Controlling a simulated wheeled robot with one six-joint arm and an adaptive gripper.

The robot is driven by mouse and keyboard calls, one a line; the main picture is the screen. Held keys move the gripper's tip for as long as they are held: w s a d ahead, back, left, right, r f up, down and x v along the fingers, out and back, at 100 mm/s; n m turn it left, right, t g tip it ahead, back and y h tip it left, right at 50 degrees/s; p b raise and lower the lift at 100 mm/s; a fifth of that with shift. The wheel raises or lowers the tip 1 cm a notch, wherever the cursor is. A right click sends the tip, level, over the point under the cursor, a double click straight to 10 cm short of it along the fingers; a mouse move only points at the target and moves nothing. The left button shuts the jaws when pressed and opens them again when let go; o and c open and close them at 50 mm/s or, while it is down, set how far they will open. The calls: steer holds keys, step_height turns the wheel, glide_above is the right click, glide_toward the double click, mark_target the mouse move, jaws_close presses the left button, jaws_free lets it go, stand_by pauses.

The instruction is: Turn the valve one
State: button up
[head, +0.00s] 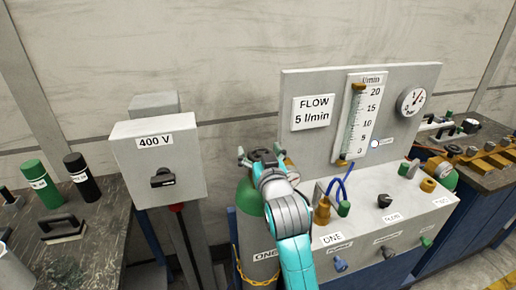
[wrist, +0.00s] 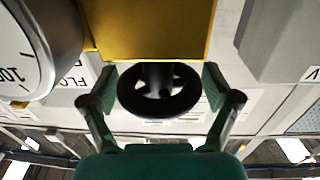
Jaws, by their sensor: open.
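The gas cylinder labelled ONE (head: 248,202) stands in front of the wall, with a green shoulder and a grey body. Its black valve handwheel (wrist: 158,108) shows in the wrist view, in front of a yellow block (wrist: 150,35). My gripper (head: 261,155) is at the top of this cylinder, and my arm hides part of it. In the wrist view my gripper (wrist: 160,88) is open, with one finger on each side of the handwheel. Small gaps seem to show between fingers and rim; contact cannot be told for sure.
A round gauge (wrist: 30,60) is close at the left in the wrist view. The flow panel (head: 330,130) and its knob box (head: 365,215) stand right of the cylinder. A grey 400 V switch box (head: 180,140) stands left. A bench (head: 90,255) holds bottles.

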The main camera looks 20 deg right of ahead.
steer(key=shift+w+d, duration=0.1)
steer(key=shift+w, duration=0.65)
steer(key=c, duration=1)
